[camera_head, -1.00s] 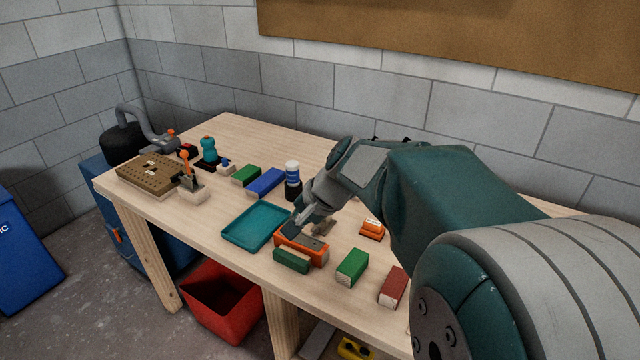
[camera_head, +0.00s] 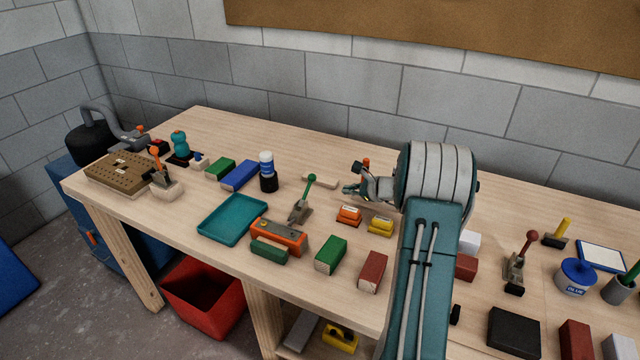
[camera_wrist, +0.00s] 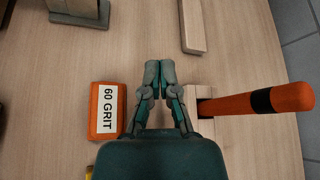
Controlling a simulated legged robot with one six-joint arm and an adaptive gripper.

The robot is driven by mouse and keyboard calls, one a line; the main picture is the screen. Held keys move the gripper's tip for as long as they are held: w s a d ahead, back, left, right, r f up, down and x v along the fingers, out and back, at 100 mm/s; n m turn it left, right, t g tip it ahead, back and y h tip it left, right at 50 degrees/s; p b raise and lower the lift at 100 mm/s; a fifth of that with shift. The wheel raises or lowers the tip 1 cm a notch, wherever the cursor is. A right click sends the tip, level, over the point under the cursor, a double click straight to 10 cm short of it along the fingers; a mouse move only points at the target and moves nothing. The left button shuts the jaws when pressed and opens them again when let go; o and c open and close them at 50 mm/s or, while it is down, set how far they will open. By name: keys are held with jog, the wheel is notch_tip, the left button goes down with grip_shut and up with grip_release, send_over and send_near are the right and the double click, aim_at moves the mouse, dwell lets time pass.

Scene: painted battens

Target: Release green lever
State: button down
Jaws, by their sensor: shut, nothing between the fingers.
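The green lever (camera_head: 311,180) is a thin upright handle with a round green knob, leaning slightly right. It rises from a small grey and brown base (camera_head: 300,212) right of the teal tray. My gripper (camera_head: 347,190) is to the right of the lever, apart from it, behind the orange and yellow blocks. In the wrist view my gripper (camera_wrist: 158,68) has its fingertips together with nothing between them, above bare wood. A brown and grey block at the top left (camera_wrist: 80,12) of the wrist view is cut off; I cannot tell whether it is the lever's base.
An orange 60 GRIT block (camera_wrist: 106,110) lies left of my fingers, and an orange handle with a black band (camera_wrist: 265,102) lies right. The teal tray (camera_head: 212,232), orange tool (camera_head: 262,236) and green block (camera_head: 330,255) are nearby. A red-knobbed lever (camera_head: 530,238) stands farther right.

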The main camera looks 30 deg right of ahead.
aim_at(324, 198)
jog(key=shift+a, duration=0.15)
jog(key=x, duration=1)
jog(key=r, duration=0.1)
jog(key=a+r, duration=0.1)
jog(key=r, duration=0.1)
jog(key=shift+a, duration=0.1)
jog(key=shift+a+r, duration=0.25)
jog(key=shift+r, duration=0.1)
jog(key=shift+r, duration=0.1)
jog(key=shift+s+r, duration=0.1)
jog(key=shift+r, duration=0.1)
